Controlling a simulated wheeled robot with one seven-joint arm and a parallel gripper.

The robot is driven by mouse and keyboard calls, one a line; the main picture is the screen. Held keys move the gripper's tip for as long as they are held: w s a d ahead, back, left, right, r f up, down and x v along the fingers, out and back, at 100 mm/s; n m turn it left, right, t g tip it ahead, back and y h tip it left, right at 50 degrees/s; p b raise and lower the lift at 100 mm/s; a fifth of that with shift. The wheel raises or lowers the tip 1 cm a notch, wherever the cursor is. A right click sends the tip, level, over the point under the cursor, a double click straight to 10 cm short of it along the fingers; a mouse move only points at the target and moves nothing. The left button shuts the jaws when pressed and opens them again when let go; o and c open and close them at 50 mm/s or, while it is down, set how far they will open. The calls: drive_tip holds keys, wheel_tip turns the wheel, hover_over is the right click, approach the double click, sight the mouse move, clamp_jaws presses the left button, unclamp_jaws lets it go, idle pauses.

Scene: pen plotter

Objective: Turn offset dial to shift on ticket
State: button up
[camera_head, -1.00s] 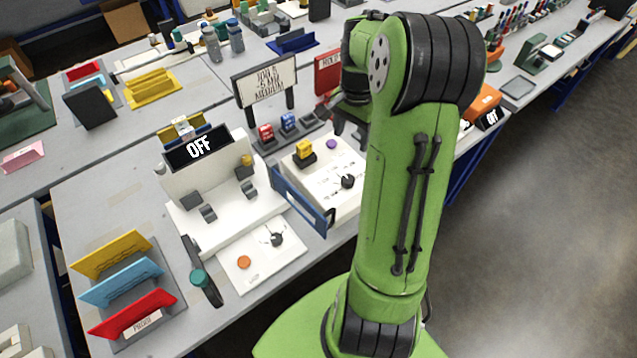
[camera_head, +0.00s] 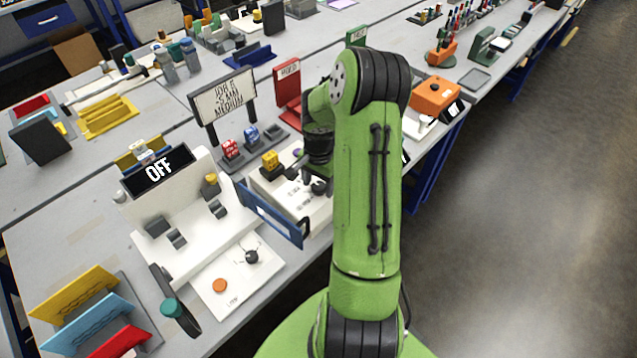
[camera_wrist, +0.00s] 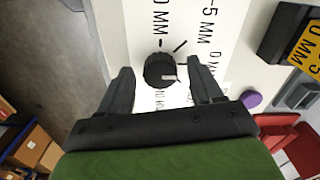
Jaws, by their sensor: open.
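The offset dial (camera_wrist: 160,70) is a round black knob on a white panel (camera_wrist: 215,15), with a pale pointer mark at its lower right. Printed labels surround it; "-5 MM" is at upper right and "0 MM" at right. I cannot tell exactly which mark the pointer meets. My gripper (camera_wrist: 159,80) is open, its fingers on either side of the dial, with no clear contact. In the head view the dial (camera_head: 318,187) is partly hidden by my gripper (camera_head: 320,172). The ticket (camera_head: 224,97) is a framed white sign reading roughly "JOB A, -5 MM, MEDIUM".
A yellow block (camera_head: 270,160) and a purple button (camera_wrist: 251,99) stand near the dial. A blue-framed panel (camera_head: 270,212) stands left of my gripper. Farther left are a machine with an "OFF" display (camera_head: 158,170) and another black knob (camera_head: 252,256).

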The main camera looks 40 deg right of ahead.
drive_tip(key=shift+c, duration=0.3)
drive_tip(key=c, duration=1)
drive_tip(key=shift+r, duration=0.1)
drive_tip(key=shift+n, duration=0.3)
drive_tip(key=n, duration=0.4)
drive_tip(key=shift+n+b, duration=0.35)
drive_tip(key=shift+n, duration=1.65)
drive_tip(key=o, duration=1.1)
drive_tip(key=shift+c, duration=0.2)
